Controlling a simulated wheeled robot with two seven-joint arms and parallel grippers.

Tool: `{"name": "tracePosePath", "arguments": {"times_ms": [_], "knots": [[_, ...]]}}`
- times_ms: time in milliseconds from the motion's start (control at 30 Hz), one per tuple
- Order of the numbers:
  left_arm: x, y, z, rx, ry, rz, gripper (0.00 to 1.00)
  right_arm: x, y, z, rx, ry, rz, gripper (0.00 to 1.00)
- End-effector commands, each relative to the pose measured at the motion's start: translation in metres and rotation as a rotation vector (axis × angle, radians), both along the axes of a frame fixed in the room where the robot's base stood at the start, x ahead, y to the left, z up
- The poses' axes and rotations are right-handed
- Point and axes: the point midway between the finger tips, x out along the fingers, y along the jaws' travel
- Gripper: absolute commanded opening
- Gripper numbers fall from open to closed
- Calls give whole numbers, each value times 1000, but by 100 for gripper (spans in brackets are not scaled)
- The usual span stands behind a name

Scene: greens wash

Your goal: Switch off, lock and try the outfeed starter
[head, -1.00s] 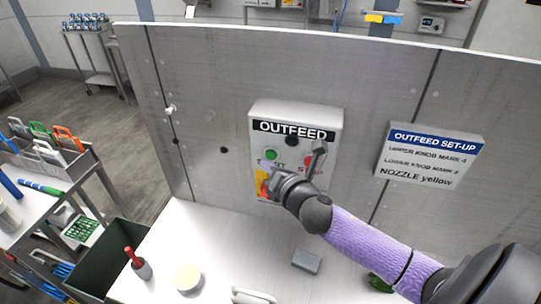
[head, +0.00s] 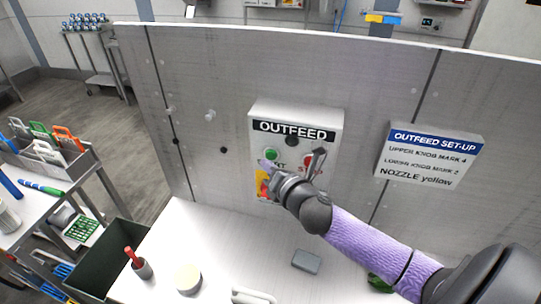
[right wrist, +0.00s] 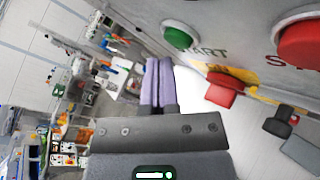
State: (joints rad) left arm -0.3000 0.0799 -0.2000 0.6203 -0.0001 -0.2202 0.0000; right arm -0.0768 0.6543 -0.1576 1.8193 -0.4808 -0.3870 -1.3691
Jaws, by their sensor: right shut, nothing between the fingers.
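The outfeed starter (head: 315,117) is a pale box on the upright grey panel, labelled OUTFEED. It has a green start button (head: 271,155), which also shows in the right wrist view (right wrist: 181,37), and a red stop button (right wrist: 303,42). A red switch handle on a yellow plate (head: 262,186) sits below; the handle also shows in the right wrist view (right wrist: 225,88). My right gripper (head: 266,165) is shut and empty in front of the box, its purple fingertips close to the start button and switch. Whether it touches is unclear. My left gripper is out of view.
A set-up sign (head: 430,157) is fixed right of the starter. On the white bench stand a cup with a red-handled tool (head: 141,268), a round pale pot (head: 188,277) and a grey block (head: 306,261).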

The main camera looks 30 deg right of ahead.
Motion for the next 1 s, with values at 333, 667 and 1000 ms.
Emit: {"name": "tracePosePath", "arguments": {"times_ms": [333, 667, 1000], "knots": [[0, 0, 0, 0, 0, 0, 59, 0, 0, 0, 0, 0, 0, 0], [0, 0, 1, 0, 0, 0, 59, 3, -4, 1, -1, -1, 0, 0], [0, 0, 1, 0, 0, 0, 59, 5, -6, 0, 0, -1, 1, 0]]}}
